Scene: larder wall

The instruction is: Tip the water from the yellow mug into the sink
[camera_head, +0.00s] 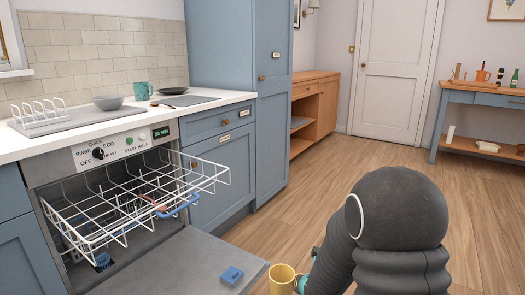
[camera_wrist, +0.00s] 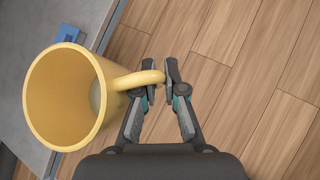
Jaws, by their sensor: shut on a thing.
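The yellow mug (camera_wrist: 62,100) fills the left of the wrist view, its open mouth toward the camera. A pale patch shows deep inside it; I cannot tell how much water it holds. My gripper (camera_wrist: 158,80) is shut on the mug's handle. In the head view the mug (camera_head: 282,279) shows at the bottom edge, beside the open dishwasher door, with my arm to its right hiding most of the gripper. No sink is in view.
The dishwasher door (camera_head: 200,262) is down, with a blue block (camera_head: 232,275) on it. A white wire rack (camera_head: 130,195) is pulled out above. The wooden floor at right is clear.

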